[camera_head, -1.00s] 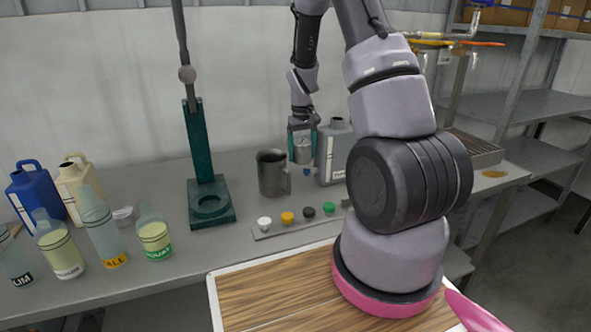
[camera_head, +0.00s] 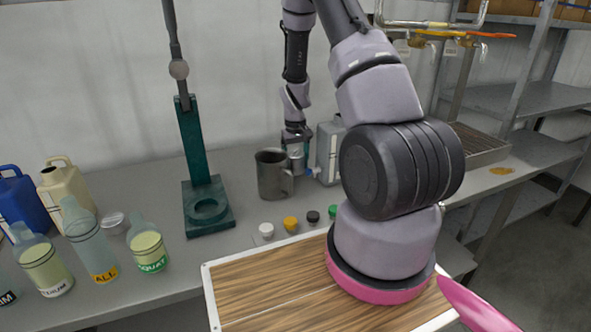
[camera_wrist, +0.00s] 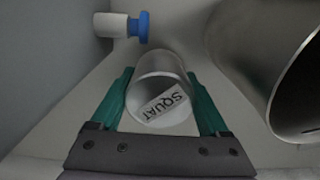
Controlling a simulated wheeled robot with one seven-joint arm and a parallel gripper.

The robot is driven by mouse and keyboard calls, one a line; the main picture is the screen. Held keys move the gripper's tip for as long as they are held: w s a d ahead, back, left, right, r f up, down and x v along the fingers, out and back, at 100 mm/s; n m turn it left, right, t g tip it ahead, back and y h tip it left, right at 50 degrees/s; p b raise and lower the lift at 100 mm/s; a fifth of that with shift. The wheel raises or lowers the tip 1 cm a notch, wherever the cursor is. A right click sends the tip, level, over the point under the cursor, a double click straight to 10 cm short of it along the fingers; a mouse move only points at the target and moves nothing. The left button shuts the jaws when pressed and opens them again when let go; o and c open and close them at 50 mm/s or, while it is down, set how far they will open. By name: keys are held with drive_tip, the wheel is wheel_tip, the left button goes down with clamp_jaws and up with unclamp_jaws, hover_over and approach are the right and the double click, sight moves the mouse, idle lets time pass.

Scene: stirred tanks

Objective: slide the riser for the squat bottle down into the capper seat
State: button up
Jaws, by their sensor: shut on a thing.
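The riser (camera_wrist: 158,88) is a pale grey cylinder with a white label reading SQUAT. My gripper (camera_wrist: 160,105) has teal fingers on both sides of it and is shut on it. In the head view the riser (camera_head: 297,155) hangs in my gripper (camera_head: 296,142) beside the steel mug, at the back of the bench; whether it touches the bench is unclear. The capper (camera_head: 196,150) is a teal stand with a ring-shaped seat (camera_head: 208,209) in its base, left of the mug. The seat looks empty. The squat bottle (camera_head: 148,247), yellow-green with a green label, stands at the left.
The steel mug (camera_head: 270,176) stands between riser and capper, and looms close in the wrist view (camera_wrist: 290,70). A grey can (camera_head: 328,150) is just right of the riser; a blue-tipped tap (camera_wrist: 135,26) is near my fingers. Coloured caps (camera_head: 291,223) lie in front.

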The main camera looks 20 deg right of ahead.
drive_tip(key=shift+f, duration=1.15)
drive_tip(key=shift+f, duration=0.2)
drive_tip(key=o, duration=1.6)
drive_tip(key=shift+r, duration=0.1)
